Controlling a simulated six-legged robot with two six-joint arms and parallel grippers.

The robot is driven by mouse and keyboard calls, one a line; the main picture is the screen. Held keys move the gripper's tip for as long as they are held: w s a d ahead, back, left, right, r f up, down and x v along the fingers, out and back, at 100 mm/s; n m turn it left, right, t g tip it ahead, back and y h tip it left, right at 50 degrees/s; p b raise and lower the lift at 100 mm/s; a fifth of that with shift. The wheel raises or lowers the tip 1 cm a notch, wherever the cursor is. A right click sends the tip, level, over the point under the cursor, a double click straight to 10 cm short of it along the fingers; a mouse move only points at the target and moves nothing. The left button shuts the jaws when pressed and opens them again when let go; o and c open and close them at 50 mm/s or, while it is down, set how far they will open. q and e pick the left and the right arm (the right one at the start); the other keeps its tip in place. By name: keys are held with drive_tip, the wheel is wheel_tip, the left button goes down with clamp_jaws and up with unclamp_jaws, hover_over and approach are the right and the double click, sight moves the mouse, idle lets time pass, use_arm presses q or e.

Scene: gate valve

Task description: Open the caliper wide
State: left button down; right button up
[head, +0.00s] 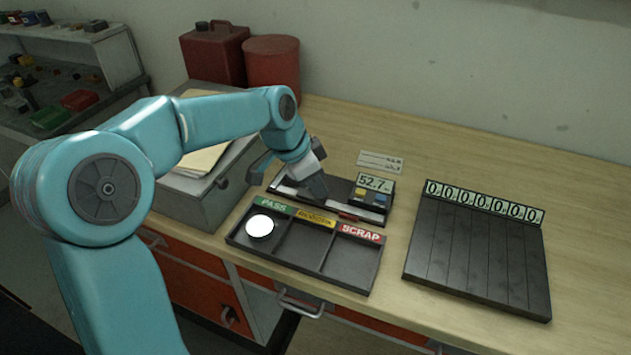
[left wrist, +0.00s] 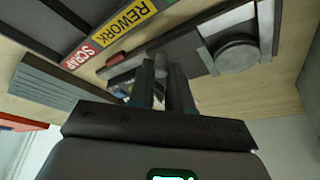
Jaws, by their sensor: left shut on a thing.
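The caliper (head: 289,192) lies on the bench behind the sorting tray, with a display (head: 375,183) reading about 52.7. My left gripper (head: 318,188) is down at the middle of the caliper. In the left wrist view, its two fingers (left wrist: 172,84) are close together at the caliper's rail, shut on what appears to be the sliding jaw, which they mostly hide. A grey round disc (left wrist: 237,54) sits by the caliper's end jaw (left wrist: 267,25), to the right of the fingers. My right gripper is in neither view.
The sorting tray (head: 308,246), marked PASS, REWORK and SCRAP, stands in front, with a pale disc (head: 260,226) in its PASS compartment. A dark slatted rack (head: 470,254) with number displays stands right. A grey box (head: 197,200) is left. The bench's back right is clear.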

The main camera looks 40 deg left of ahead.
use_arm(q)
drive_tip(key=shift+w+d, duration=0.2)
drive_tip(key=shift+d, duration=0.8)
drive_tip(key=c, duration=1.1)
unclamp_jaws()
drive_tip(key=shift+o, duration=0.2)
drive_tip(key=shift+a+r, duration=0.1)
drive_tip(key=v, duration=1.6)
drive_tip(key=shift+p, duration=0.45)
drive_tip(key=shift+s+r, duration=0.1)
drive_tip(key=shift+s, duration=0.1)
